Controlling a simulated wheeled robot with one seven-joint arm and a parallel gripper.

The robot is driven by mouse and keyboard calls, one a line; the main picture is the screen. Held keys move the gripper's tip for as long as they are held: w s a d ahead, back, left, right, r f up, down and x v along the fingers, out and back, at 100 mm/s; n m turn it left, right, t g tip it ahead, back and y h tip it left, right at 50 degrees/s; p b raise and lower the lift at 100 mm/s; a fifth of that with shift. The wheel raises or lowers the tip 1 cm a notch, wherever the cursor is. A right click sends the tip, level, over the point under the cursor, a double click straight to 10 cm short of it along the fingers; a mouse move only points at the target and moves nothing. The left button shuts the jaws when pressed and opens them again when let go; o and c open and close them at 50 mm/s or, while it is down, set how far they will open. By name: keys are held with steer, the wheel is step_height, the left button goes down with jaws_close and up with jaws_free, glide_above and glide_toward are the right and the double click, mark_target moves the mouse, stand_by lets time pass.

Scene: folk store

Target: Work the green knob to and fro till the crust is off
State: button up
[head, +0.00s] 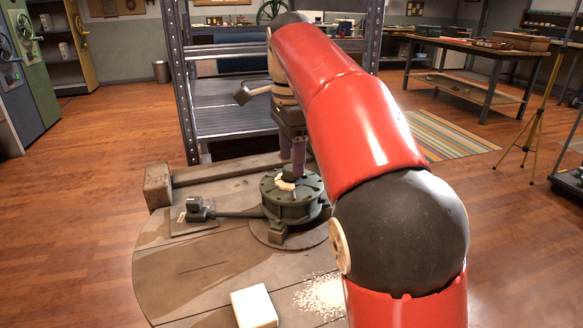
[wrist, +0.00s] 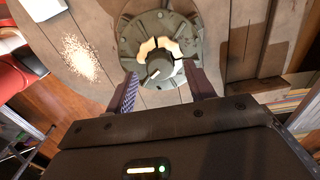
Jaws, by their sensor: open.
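A dark grey-green round housing (head: 292,207) stands on a round wooden table. On its top, in the wrist view, is a dark knob (wrist: 163,66) with a pale mark on its face. Cream-coloured crust (wrist: 147,48) clings around the knob's far side. The crust (head: 285,185) also shows in the head view. My gripper (wrist: 160,73) is open. Its two purple-grey fingers are on either side of the knob, with gaps visible. In the head view my gripper (head: 298,168) points down over the housing, and its fingers partly hide the knob.
The wooden table top (head: 190,265) carries a white block (head: 254,306) and a scatter of pale crumbs (head: 322,295). A dark lever-like fitting (head: 197,210) lies left of the housing. A wooden beam (head: 225,172) runs behind it. A metal shelf (head: 232,110) stands beyond.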

steer(key=shift+f, duration=1)
steer(key=shift+c, duration=0.4)
steer(key=c, duration=0.9)
